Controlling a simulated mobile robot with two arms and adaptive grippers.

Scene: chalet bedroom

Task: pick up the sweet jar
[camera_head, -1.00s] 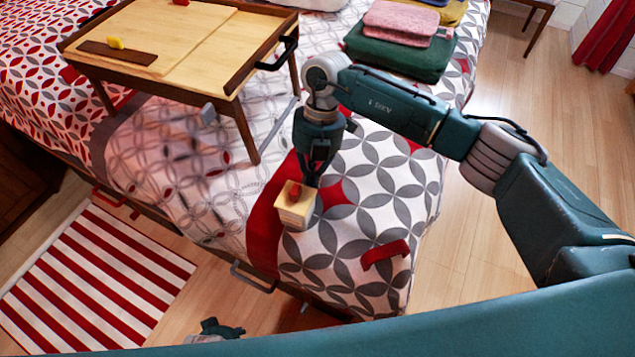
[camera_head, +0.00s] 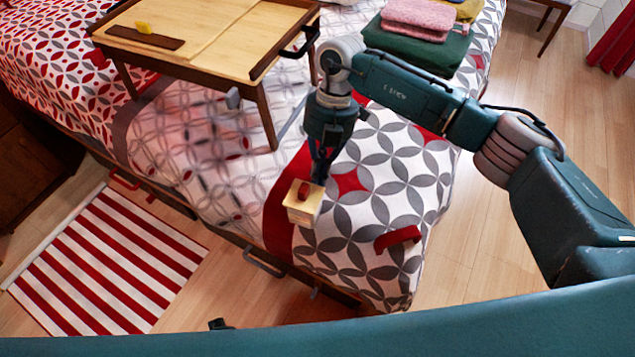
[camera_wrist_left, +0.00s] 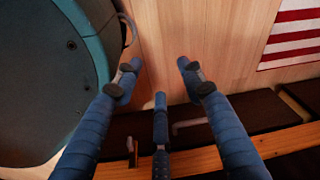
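A small cream, box-like jar (camera_head: 301,213) with a pale wooden lid and a red knob, which looks like the sweet jar, is on the bed near its front edge. My right gripper (camera_head: 319,177) points down just behind the jar's lid, slightly right of the knob. Its fingertips overlap the lid's far edge in the head view. I cannot tell whether they touch it or how far they are spread. My left gripper (camera_wrist_left: 158,70) is open and empty in the left wrist view, over the wooden floor. Only a dark tip of it shows at the bottom of the head view.
A wooden bed tray table (camera_head: 200,45) stands on the bed at upper left, with a yellow item (camera_head: 144,28) on it. Folded textiles (camera_head: 415,40) lie behind my right arm. A red cloth-like piece (camera_head: 398,238) lies right of the jar. A striped rug (camera_head: 105,265) covers floor at left.

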